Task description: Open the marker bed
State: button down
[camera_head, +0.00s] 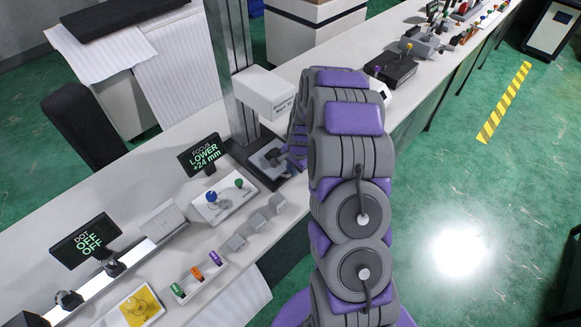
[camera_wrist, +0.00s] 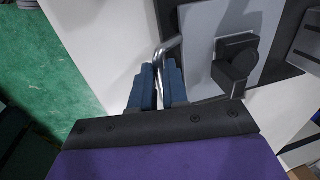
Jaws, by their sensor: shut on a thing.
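The marker station has a white head (camera_head: 264,92) on a grey column, over a dark base with a grey bed plate (camera_head: 266,158). In the wrist view the bed is a light grey plate (camera_wrist: 213,32) with a black clamp-like block (camera_wrist: 235,62) on it. A bent metal handle (camera_wrist: 171,45) sits at the plate's left edge. My gripper (camera_wrist: 160,74) has its blue fingers closed around this handle, one on each side. In the head view my arm reaches to the right side of the bed, and its links hide the fingertips.
A black display (camera_head: 203,153) reads "LOWER +24 mm". A control box (camera_head: 222,200) with blue and green knobs stands in front of it. Small grey blocks (camera_head: 256,221) and a tray with coloured tags (camera_head: 199,275) lie nearer. Open green floor (camera_head: 450,190) is right of the bench.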

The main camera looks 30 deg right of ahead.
jog(key=s+d+p, duration=0.2)
jog(key=s+d, duration=0.3)
jog(key=s, duration=0.7)
jog(key=shift+s, duration=0.2)
jog(key=c, duration=1.4)
grip_release()
jog(key=shift+s+d, duration=0.2)
jog(key=shift+o, duration=1.2)
jog(key=shift+d, duration=0.15)
notch_tip(320, 180, up, 17)
jog(key=s+d+p, duration=0.1)
jog(key=s+p, duration=0.1)
jog(key=shift+s, duration=0.4)
jog(key=shift+d, duration=0.15)
